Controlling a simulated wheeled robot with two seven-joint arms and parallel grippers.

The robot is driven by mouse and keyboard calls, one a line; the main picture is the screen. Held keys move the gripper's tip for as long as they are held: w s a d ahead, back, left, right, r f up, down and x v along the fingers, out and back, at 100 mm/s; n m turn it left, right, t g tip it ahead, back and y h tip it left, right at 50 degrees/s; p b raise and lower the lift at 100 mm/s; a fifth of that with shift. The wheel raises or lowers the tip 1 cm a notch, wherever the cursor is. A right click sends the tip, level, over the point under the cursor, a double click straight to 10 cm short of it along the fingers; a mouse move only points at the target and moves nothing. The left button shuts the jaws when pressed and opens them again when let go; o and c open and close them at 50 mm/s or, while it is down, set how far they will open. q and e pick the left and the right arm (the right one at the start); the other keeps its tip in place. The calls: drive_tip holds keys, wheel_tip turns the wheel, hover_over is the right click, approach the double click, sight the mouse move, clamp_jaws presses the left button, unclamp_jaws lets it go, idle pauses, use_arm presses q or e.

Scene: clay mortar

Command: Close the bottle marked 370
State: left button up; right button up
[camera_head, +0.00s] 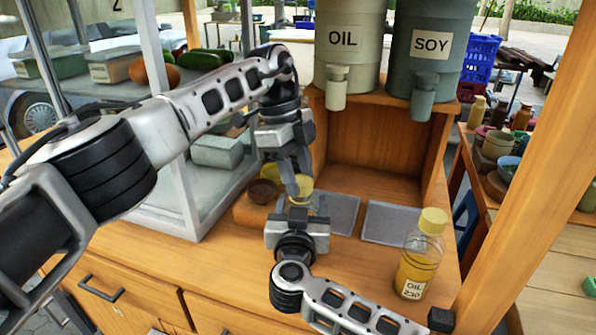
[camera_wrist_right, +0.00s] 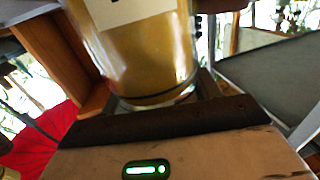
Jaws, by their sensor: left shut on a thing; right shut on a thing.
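A bottle of amber liquid (camera_wrist_right: 150,55) with a pale label fills the upper part of the right wrist view. Its number is not readable, and in the head view the grippers mostly hide it. My right gripper (camera_head: 298,208) is shut on this bottle, low over the counter. My left gripper (camera_head: 294,186) comes down from above, shut at a yellow cap (camera_head: 304,184) right over the right gripper. I cannot tell whether the cap sits on the bottle's neck. A second bottle (camera_head: 417,267), marked OIL 230, stands upright at the right with its yellow cap on.
Two grey mats (camera_head: 393,223) lie on the wooden counter. A small brown bowl (camera_head: 263,191) is left of the grippers. OIL (camera_head: 346,45) and SOY (camera_head: 430,50) dispensers stand on the shelf behind. A glass case with vegetables (camera_head: 205,59) borders the left.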

use_arm(q)
drive_tip(key=shift+f, duration=0.35)
drive_tip(key=o, duration=0.7)
use_arm(e)
clamp_jaws()
use_arm(q)
drive_tip(key=shift+o, duration=1.2)
drive_tip(key=shift+r, duration=2.25)
drive_tip(key=shift+c, duration=0.3)
